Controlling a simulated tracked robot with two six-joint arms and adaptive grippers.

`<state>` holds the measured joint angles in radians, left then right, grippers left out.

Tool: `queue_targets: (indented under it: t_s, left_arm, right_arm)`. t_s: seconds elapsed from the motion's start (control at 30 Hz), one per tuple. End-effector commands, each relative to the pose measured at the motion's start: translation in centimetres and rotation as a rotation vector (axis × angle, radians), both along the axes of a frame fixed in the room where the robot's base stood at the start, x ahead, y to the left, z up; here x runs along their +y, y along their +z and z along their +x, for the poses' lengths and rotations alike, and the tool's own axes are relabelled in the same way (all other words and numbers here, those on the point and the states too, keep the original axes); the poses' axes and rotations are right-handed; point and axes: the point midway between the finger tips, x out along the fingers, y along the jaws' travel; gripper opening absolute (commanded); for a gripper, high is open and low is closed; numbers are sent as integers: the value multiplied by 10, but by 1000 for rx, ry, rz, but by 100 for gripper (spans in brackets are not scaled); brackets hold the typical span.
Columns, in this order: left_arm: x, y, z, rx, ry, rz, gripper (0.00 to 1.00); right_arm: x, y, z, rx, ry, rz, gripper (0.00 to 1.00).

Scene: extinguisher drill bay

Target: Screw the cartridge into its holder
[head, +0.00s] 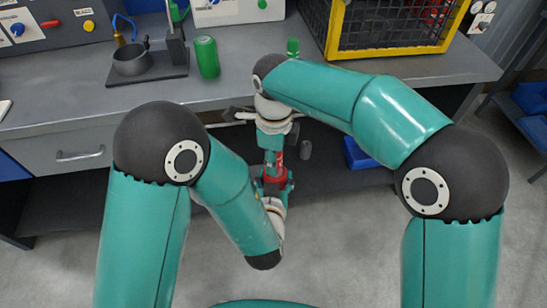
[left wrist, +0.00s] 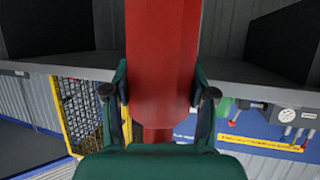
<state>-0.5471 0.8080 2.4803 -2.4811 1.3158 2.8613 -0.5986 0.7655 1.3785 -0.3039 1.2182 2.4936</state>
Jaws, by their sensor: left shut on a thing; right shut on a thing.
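A red body, which looks like the holder, is in the jaws of my left gripper (head: 273,187), which reaches up from below in the head view. In the left wrist view the red body (left wrist: 163,60) stands between the two fingers and runs up out of the picture. My right gripper (head: 272,150) points down just above it, in line with it, and is shut on a small part, probably the cartridge. That part is mostly hidden by the fingers. Red (head: 279,158) shows between the two grippers. I cannot tell whether the parts touch or are threaded together.
The grey bench (head: 240,88) lies behind the grippers. On it stand a green can (head: 207,57), a dark fixture with a cup (head: 131,60) and a yellow-framed cage (head: 333,40). A blue bin (head: 357,154) is below the bench. The floor in front is clear.

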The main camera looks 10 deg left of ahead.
Motion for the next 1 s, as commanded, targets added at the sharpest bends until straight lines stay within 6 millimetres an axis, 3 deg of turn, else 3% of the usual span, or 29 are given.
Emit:
queue_targets:
  t_s: [0.1, 0.23, 0.57, 0.6, 0.73, 1.0]
  left_arm:
    - [-1, 1, 0, -3, -4, 2, 0]
    - [-1, 1, 0, -3, -4, 2, 0]
    - [-1, 1, -1, -2, -4, 3, 0]
    - [-1, 1, -1, -2, -4, 3, 0]
    - [-1, 1, 0, -3, -4, 2, 0]
    - [0, 2, 0, -6, -1, 0, 0]
  right_arm:
    - [0, 1, 3, -7, -234, 4, 0]
    - [0, 1, 3, -7, -399, 4, 0]
    - [0, 1, 4, -9, -450, 4, 0]
    - [0, 2, 4, -9, -449, 4, 33]
    - [-1, 1, 4, -8, -448, 4, 55]
    - [-1, 1, 2, -4, -447, 0, 57]
